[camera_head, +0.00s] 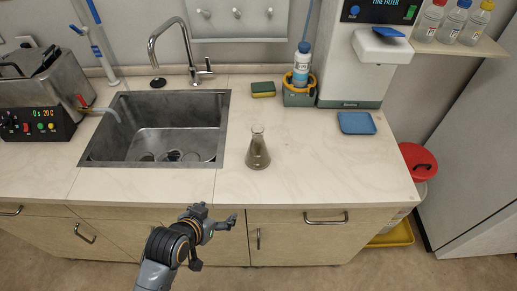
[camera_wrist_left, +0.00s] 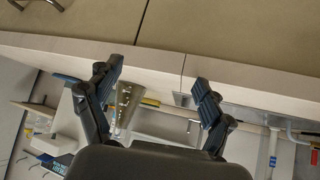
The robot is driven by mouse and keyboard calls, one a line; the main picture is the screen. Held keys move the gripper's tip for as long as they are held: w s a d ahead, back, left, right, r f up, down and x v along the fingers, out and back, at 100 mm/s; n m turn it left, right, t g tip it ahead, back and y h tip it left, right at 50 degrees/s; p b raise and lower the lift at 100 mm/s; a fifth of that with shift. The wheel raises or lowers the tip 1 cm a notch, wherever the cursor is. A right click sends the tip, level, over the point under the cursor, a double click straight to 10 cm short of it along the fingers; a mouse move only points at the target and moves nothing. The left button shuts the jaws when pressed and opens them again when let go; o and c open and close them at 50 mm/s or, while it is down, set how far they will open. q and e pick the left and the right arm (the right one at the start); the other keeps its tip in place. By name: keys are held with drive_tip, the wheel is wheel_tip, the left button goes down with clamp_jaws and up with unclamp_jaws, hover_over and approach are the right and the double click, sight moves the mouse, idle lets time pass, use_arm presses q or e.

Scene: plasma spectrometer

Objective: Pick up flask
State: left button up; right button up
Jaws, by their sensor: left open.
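The flask (camera_head: 257,150) is a conical glass flask standing upright on the pale counter, to the right of the sink. My left gripper (camera_head: 233,220) is in front of the counter's front edge, below and to the left of the flask in the head view, and apart from it. In the left wrist view, my left gripper (camera_wrist_left: 158,85) is open with empty space between its two dark fingers. The flask also shows there (camera_wrist_left: 124,103), beyond the fingers and close to the left finger in the picture. My right gripper is not in view.
A steel sink (camera_head: 155,125) with a tall tap (camera_head: 180,50) is left of the flask. A sponge (camera_head: 263,89), a bottle in a green holder (camera_head: 300,90) and a blue tray (camera_head: 356,123) stand behind and right. The counter around the flask is clear.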

sight(254, 149)
use_arm(q)
drive_tip(key=w+d+r+m+t+h, duration=0.1)
drive_tip(key=w+d+r+t+h, duration=0.25)
drive_tip(key=w+d+r, duration=0.4)
drive_tip(key=shift+y, duration=0.45)
drive_tip(key=w, duration=0.2)
drive_tip(key=w+d+f+p, duration=0.1)
drive_tip(key=w, duration=0.1)
drive_tip(key=w+f, duration=0.1)
drive_tip(key=w, duration=0.2)
drive_tip(key=shift+d, duration=0.3)
drive_tip(key=shift+w+d+f, duration=0.1)
drive_tip(key=shift+w+d, duration=0.1)
drive_tip(key=shift+w, duration=0.15)
drive_tip(key=shift+w+d+p, duration=0.1)
drive_tip(key=shift+w+p, duration=0.15)
drive_tip(key=shift+p, duration=0.15)
drive_tip(key=shift+r+p+x, duration=0.1)
drive_tip(key=shift+p+x, duration=0.2)
drive_tip(key=shift+x, duration=0.85)
drive_tip(key=shift+r+p+x, duration=0.15)
drive_tip(key=shift+p+x, duration=0.1)
drive_tip(key=shift+x, duration=0.85)
drive_tip(key=shift+w, duration=0.2)
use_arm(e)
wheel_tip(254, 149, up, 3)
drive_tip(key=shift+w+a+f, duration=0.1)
use_arm(q)
drive_tip(key=c, duration=1.3)
drive_tip(key=shift+r, duration=0.15)
